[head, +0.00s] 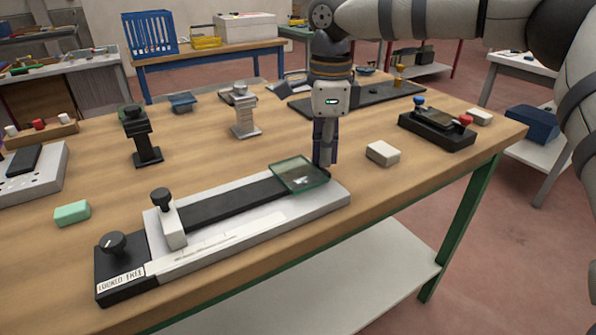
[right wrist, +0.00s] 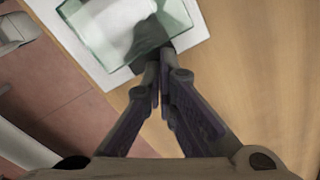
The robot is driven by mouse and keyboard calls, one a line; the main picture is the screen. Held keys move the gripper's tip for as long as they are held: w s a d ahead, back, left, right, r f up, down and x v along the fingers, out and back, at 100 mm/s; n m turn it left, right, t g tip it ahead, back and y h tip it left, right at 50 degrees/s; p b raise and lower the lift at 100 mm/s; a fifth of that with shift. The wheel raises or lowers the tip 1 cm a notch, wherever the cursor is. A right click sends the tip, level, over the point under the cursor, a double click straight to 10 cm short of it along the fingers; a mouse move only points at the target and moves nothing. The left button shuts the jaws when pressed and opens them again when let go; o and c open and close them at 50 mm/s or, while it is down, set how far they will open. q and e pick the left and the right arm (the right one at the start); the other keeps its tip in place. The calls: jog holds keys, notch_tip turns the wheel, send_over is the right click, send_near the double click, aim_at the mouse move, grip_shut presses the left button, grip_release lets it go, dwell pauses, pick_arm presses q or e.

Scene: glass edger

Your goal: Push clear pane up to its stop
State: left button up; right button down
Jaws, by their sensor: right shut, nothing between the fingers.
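The clear pane (head: 299,175) is a greenish glass square lying at the right end of the dark strip on the white-and-black edger (head: 218,222). A grey upright post with a black knob (head: 168,219) stands at the left part of the edger, well apart from the pane. My right gripper (head: 325,174) points down at the pane's right end, shut and empty. In the right wrist view its fingertips (right wrist: 158,66) are close to the pane's edge (right wrist: 122,30); I cannot tell whether they touch. My left gripper is not in view.
A white block (head: 382,153) sits right of the gripper, and a green block (head: 72,213) lies left of the edger. A black stand (head: 142,139) and a metal stand (head: 243,113) rise behind it. A black box with coloured knobs (head: 437,127) is near the right edge.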

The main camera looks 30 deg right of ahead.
aim_at(243, 195)
jog(key=shift+a, duration=0.15)
jog(key=shift+s+a+p, duration=0.1)
jog(key=shift+s+a, duration=0.1)
jog(key=shift+a, duration=2.4)
jog(key=shift+s+a+p, duration=0.1)
jog(key=shift+s+a, duration=0.15)
jog(key=shift+a, duration=2.3)
jog(key=shift+s+a+p, duration=0.1)
jog(key=shift+s+a, duration=0.1)
jog(key=shift+a, duration=2.4)
jog(key=shift+d+r, duration=0.2)
jog(key=shift+r, duration=0.65)
jog(key=shift+d+r, duration=0.15)
jog(key=shift+r, duration=0.7)
jog(key=shift+d+r, duration=0.2)
jog(key=shift+r, duration=0.65)
